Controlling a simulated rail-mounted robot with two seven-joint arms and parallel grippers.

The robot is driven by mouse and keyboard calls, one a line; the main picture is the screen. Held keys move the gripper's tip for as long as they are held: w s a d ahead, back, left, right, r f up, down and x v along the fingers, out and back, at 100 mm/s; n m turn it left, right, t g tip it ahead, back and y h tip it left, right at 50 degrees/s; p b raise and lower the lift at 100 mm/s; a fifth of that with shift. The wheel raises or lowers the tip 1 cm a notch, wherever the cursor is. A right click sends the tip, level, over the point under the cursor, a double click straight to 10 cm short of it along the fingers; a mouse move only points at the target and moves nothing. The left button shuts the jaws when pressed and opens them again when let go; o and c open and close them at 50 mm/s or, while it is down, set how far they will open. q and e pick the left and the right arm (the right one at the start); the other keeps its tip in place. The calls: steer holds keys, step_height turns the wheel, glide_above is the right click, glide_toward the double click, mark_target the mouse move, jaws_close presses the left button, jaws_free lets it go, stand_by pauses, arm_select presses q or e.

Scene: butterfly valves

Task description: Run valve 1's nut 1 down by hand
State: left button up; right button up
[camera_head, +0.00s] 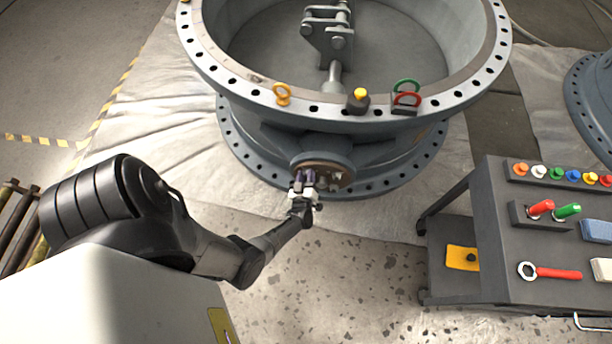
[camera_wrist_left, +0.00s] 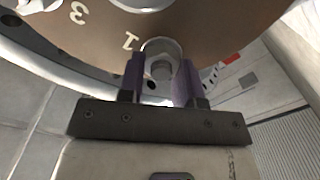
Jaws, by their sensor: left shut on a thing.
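Valve 1 (camera_head: 268,125) is the large grey flanged ring body in the middle of the head view. A brown round plate (camera_wrist_left: 205,22) on its near side carries the numbers 1 and 3 in the left wrist view. My left gripper (camera_head: 306,180) is at this plate; it also shows in the left wrist view (camera_wrist_left: 160,75). Its two purple fingers are shut on nut 1 (camera_wrist_left: 160,68), a grey metal piece beside the number 1. The fingers partly hide the nut, and its thread cannot be made out. My right gripper is not in view.
A dark cart (camera_head: 500,240) stands at the right with coloured knobs, red and green handles and a red-handled wrench (camera_head: 550,272). An orange ring (camera_head: 282,95), a yellow knob and green and red rings sit on the valve's top flange. Open speckled floor (camera_head: 350,290) lies in front.

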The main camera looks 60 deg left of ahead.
arm_select(q)
steer(key=o, duration=0.9)
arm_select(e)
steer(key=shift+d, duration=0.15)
arm_select(q)
steer(key=shift+d, duration=0.1)
